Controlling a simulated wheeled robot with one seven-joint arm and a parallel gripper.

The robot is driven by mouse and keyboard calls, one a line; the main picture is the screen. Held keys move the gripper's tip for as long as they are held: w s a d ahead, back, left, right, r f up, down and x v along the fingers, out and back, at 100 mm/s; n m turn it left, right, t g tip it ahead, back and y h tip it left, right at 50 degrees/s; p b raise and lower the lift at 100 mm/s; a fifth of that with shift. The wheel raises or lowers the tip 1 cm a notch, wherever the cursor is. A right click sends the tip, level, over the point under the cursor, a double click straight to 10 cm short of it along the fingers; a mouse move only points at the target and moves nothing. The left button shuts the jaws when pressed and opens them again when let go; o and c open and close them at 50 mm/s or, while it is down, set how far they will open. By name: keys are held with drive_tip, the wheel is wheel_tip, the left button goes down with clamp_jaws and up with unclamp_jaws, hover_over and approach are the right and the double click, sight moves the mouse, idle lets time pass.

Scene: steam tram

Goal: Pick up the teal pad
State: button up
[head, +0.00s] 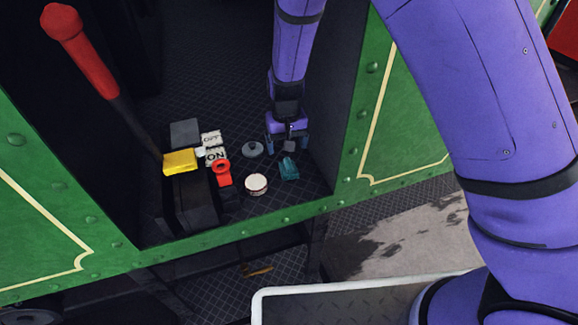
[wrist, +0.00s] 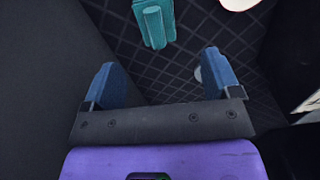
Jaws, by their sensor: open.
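The teal pad (head: 289,168) lies on the dark patterned floor of the cab, close to its front edge. It also shows at the top of the wrist view (wrist: 154,24), beyond my fingertips and a little left of centre. My gripper (head: 288,143) points down just behind the pad, on its far side from the head camera. In the wrist view, the blue fingers of my gripper (wrist: 160,70) are spread apart with nothing held between them. The pad is apart from both fingers.
A round white tin (head: 256,184) and a grey lid-like disc (head: 252,149) lie left of the pad. Further left are a red part (head: 223,173), ON sign (head: 216,155) and yellow block (head: 180,161) on the red-handled lever. A dark wall stands close right of my gripper.

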sight(288, 161)
drive_tip(key=f, duration=0.8)
drive_tip(key=shift+d+f, duration=0.2)
drive_tip(key=c, duration=1)
drive_tip(key=shift+w+r, duration=0.1)
drive_tip(key=shift+r, duration=0.05)
wheel_tip(288, 161, up, 4)
drive_tip(key=shift+f, duration=0.25)
drive_tip(key=s+d, duration=0.1)
drive_tip(key=s, duration=0.4)
drive_tip(key=s+d, duration=0.1)
drive_tip(key=s, duration=0.4)
drive_tip(key=s+d+r, duration=0.1)
drive_tip(key=s, duration=0.5)
drive_tip(key=shift+r, duration=0.1)
drive_tip(key=shift+w, duration=0.1)
drive_tip(key=shift+o, duration=0.6)
drive_tip(key=shift+w, duration=0.1)
drive_tip(key=shift+c, duration=0.3)
